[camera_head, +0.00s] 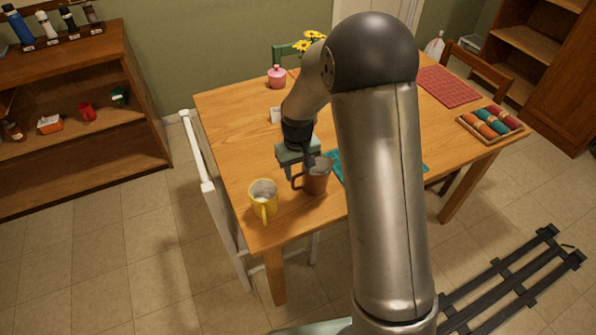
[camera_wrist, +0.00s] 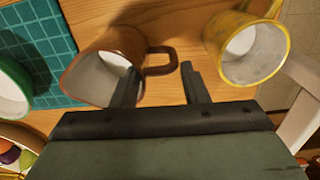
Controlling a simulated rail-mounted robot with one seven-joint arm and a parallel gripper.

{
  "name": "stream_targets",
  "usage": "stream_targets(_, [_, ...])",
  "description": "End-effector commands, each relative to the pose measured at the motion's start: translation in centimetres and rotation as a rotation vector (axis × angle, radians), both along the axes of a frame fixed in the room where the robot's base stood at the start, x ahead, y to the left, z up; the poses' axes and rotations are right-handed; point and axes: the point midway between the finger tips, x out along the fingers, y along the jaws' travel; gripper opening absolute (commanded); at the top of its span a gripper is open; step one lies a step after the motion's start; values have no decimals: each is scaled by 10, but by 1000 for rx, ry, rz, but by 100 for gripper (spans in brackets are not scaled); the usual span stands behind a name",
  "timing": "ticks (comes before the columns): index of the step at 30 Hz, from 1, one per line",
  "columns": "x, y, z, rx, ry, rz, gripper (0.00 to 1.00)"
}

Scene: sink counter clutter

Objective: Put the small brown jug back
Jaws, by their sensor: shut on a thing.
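The small brown jug (camera_head: 317,178) is upright at the table's near left part, beside the teal mat; I cannot tell whether it touches the tabletop. In the wrist view the brown jug (camera_wrist: 92,72) shows its pale inside and its handle. My gripper (camera_head: 300,172) is at the jug's left, handle side. In the wrist view my gripper (camera_wrist: 160,88) has one finger on each side of the handle and is shut on the jug there. My arm hides part of the table right of the jug.
A yellow mug (camera_head: 264,199) stands close left of the jug, near the table edge. A white chair (camera_head: 205,185) is beside the table. A pink jar (camera_head: 276,77) stands farther back. A wooden shelf (camera_head: 75,165) at left holds a red mug (camera_head: 87,112) and other items.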

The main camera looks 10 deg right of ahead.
Motion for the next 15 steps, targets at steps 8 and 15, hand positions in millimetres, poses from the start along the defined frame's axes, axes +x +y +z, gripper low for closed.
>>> stream_targets(8, [0, 0, -13, -1, -2, 0, 4])
stream_targets(15, [0, 0, -17, 0, -1, 0, 49])
